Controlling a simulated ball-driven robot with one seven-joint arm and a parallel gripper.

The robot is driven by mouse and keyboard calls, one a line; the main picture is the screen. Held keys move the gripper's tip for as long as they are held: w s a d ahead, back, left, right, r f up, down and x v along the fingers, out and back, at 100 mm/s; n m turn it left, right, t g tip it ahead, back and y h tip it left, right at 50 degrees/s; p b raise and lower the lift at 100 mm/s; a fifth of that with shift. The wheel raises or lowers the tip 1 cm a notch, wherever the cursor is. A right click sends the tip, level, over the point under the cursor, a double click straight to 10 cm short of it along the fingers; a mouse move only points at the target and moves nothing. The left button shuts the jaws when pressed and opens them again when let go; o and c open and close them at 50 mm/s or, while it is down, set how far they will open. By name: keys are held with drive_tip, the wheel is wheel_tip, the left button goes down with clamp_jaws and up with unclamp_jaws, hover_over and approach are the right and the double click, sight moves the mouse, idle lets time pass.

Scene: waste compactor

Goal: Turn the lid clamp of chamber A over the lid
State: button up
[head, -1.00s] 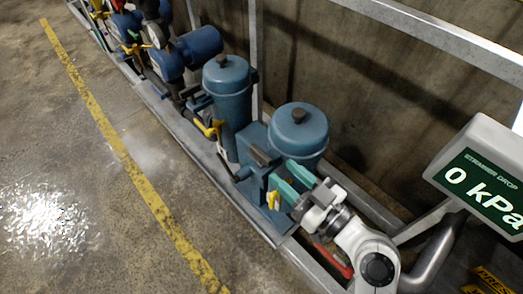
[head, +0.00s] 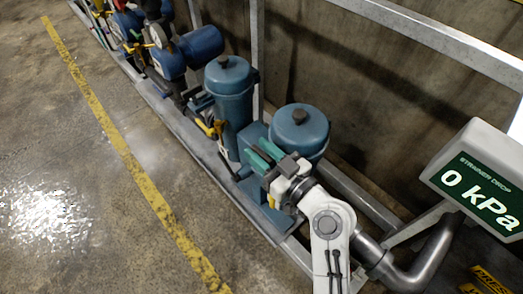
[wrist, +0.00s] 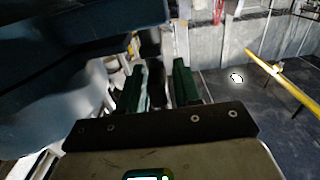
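The strainer unit has two blue-green round chambers with knobbed lids, a near one (head: 300,128) and a far one (head: 230,80). I cannot read which is chamber A. My gripper (head: 264,156) has its green fingers pointing up-left beside the near chamber, at a dark bar on the blue block between the chambers. In the wrist view the fingers (wrist: 160,88) stand apart, with something dark between them. I see no firm grip. The bar is mostly hidden by the fingers, and I cannot tell whether it is the clamp.
A yellow-handled valve (head: 216,127) sits beside the far chamber. Blue pumps (head: 200,45) stand further back. A display (head: 482,190) reads 0 kPa at right. A metal frame (head: 420,35) runs behind. The floor left of the yellow line (head: 130,165) is clear.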

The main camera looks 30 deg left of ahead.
clamp_jaws()
